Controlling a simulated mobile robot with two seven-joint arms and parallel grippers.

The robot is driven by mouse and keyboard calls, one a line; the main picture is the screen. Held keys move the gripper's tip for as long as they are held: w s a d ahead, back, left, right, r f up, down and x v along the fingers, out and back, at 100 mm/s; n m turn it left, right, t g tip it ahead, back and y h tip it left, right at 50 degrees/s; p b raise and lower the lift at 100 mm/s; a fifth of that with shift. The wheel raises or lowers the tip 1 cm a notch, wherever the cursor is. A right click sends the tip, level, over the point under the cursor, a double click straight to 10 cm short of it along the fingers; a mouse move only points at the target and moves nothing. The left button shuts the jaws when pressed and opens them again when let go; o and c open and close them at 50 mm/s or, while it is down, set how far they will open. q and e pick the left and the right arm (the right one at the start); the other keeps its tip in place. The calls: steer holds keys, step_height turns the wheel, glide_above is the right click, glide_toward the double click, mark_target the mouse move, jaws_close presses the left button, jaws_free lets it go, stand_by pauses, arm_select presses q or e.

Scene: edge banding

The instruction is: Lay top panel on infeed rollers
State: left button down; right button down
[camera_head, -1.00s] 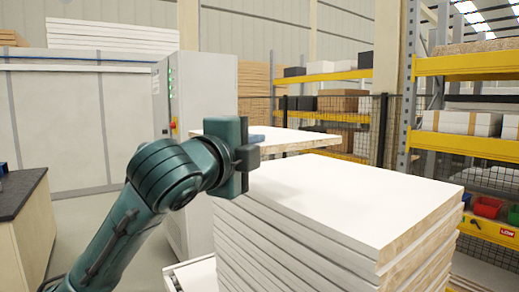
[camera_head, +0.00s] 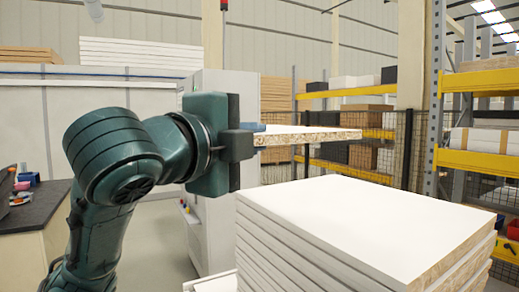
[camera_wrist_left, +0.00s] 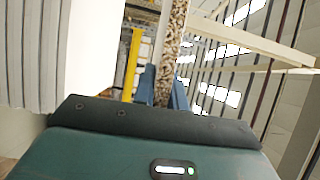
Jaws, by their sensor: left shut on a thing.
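A white panel (camera_head: 312,140) with a raw chipboard edge hangs in the air, nearly level and seen almost edge-on in the head view. My left gripper (camera_head: 257,128) is shut on its near left part. In the left wrist view the blue fingers (camera_wrist_left: 165,92) stand on either side of the panel's speckled chipboard edge (camera_wrist_left: 172,45). The panel is above and apart from a stack of white panels (camera_head: 365,222). The panel's far left part is hidden behind my gripper. My right gripper is not in view. I cannot identify any infeed rollers.
A grey cabinet (camera_head: 205,240) stands behind my left arm. A dark-topped bench (camera_head: 42,207) is at the left. Yellow-beamed shelving (camera_head: 480,162) and a black mesh fence (camera_head: 420,150) stand at the right and back. The stack also shows at the left in the wrist view (camera_wrist_left: 30,50).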

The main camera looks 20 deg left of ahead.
arm_select(q)
steer(key=shift+s+r, duration=0.2)
steer(key=shift+r, duration=0.05)
